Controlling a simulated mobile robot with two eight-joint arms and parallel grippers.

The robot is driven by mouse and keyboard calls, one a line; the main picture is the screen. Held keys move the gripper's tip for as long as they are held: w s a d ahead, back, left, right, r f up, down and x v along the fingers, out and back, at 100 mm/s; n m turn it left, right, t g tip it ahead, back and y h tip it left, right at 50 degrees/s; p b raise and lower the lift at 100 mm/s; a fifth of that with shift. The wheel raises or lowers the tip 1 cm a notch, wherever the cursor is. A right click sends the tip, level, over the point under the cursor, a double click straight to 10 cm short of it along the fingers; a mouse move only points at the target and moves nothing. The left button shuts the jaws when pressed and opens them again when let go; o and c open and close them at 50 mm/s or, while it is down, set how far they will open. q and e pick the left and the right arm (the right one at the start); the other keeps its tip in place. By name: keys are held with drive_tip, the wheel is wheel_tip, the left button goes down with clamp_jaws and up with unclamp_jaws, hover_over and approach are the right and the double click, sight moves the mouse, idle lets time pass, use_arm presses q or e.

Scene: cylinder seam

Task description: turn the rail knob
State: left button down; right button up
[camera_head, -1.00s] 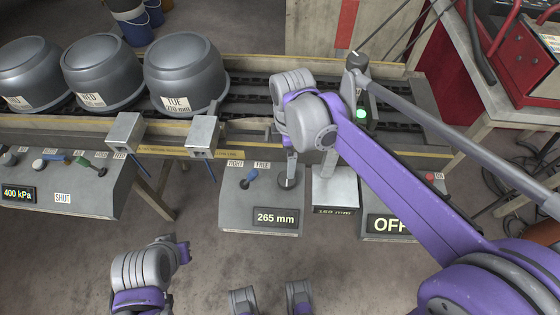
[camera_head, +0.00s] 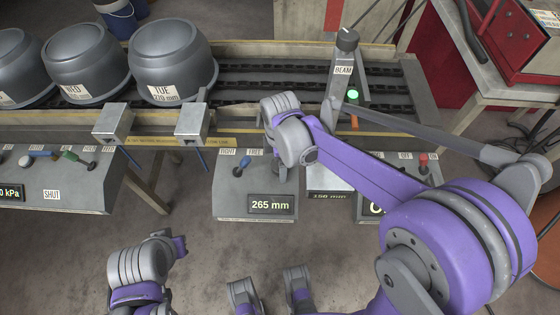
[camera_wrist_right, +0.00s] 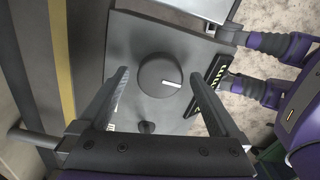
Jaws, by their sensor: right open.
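The rail knob (camera_wrist_right: 158,75) is a dark round knob with a white pointer mark, on a grey panel (camera_wrist_right: 185,38) in the right wrist view. Its pointer points right in that view. My right gripper (camera_wrist_right: 160,72) is open, with one finger on each side of the knob and a gap on both sides. I cannot tell how far down the fingertips reach. In the head view my right wrist covers most of the knob. The panel's display (camera_head: 270,204) reads 265 mm. My left arm shows at the lower left, but I cannot make out its gripper.
A BEAM post (camera_head: 342,70) with a green light (camera_head: 352,96) stands right of my wrist.

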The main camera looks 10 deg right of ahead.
drive_tip(key=c, duration=1.4)
drive_tip(key=m, duration=0.5)
drive_tip(key=shift+m, duration=0.3)
drive_tip(key=m, duration=1.2)
drive_tip(key=shift+m+p, duration=0.3)
drive_tip(key=shift+p, duration=0.05)
drive_tip(key=m, duration=0.5)
drive_tip(key=shift+d+m, duration=0.1)
drive_tip(key=shift+m, duration=0.2)
